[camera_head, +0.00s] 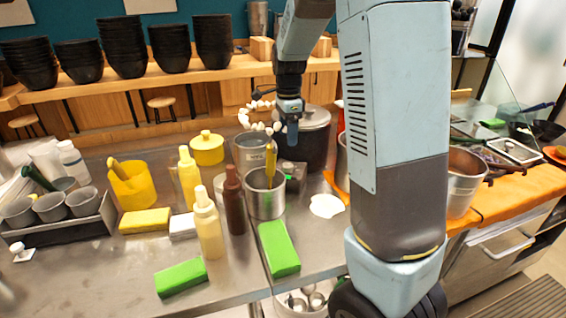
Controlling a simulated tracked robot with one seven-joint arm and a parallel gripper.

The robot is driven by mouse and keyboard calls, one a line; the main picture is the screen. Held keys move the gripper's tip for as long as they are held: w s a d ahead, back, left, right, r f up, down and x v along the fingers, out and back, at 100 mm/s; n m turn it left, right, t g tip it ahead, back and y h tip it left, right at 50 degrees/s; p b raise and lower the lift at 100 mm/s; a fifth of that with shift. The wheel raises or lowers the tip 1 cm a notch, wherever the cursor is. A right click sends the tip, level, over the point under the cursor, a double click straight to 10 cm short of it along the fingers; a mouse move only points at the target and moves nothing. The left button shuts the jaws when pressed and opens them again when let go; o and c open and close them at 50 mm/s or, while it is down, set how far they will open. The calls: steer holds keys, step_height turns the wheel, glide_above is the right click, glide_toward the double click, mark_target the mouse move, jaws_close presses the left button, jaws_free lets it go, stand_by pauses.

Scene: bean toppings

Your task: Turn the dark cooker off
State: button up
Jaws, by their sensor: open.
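The dark cooker (318,145) stands near the middle of the steel counter, a black round body under a grey lid (308,117). A small dark box with a green spot (290,177) sits at its front foot, and I cannot make out a switch on it. My gripper (292,142) points down at the cooker's front left side, above that box. It is open with nothing seen in it. The fingers are small and dark, and I cannot tell whether they touch the cooker.
A steel pot (250,150) stands left of the cooker, and a steel container (265,200) with a yellow-handled tool stands in front. A brown bottle (234,205), yellow bottles (208,225) and a green sponge (279,248) crowd the left. A white patch (326,206) lies front right of the cooker.

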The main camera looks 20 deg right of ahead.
mark_target(288, 164)
step_height(288, 164, down, 10)
steer(key=shift+f, duration=0.25)
steer(key=shift+c, duration=0.4)
